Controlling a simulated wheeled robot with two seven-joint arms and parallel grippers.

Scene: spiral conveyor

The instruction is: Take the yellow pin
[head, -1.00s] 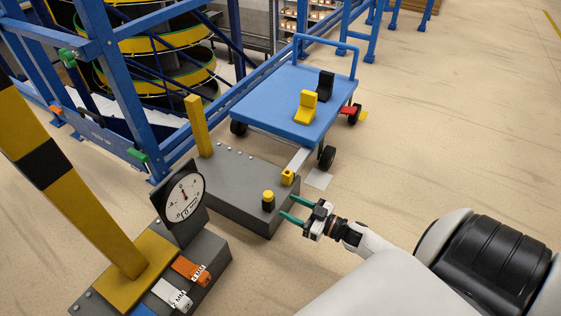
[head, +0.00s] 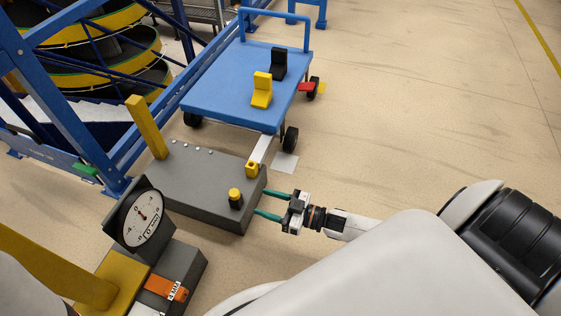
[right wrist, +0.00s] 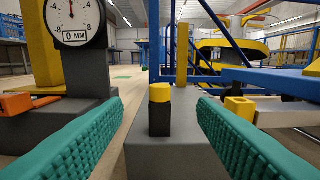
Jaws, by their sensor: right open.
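The yellow pin (head: 235,194) has a yellow cap on a black body. It stands upright near the front corner of the grey block (head: 190,190). My right gripper (head: 260,202) is to the right of the pin in the head view, its green fingers apart and pointing at it. In the right wrist view the pin (right wrist: 160,92) appears centred in the gap between the open fingers, ahead of them and apart from them. My left gripper is not in view.
A yellow post (head: 146,128) and a small yellow block (head: 252,168) are on the grey block. A dial gauge (head: 140,220) stands at the left. A blue cart (head: 225,95) is behind, carrying yellow and black pieces. Open floor lies to the right.

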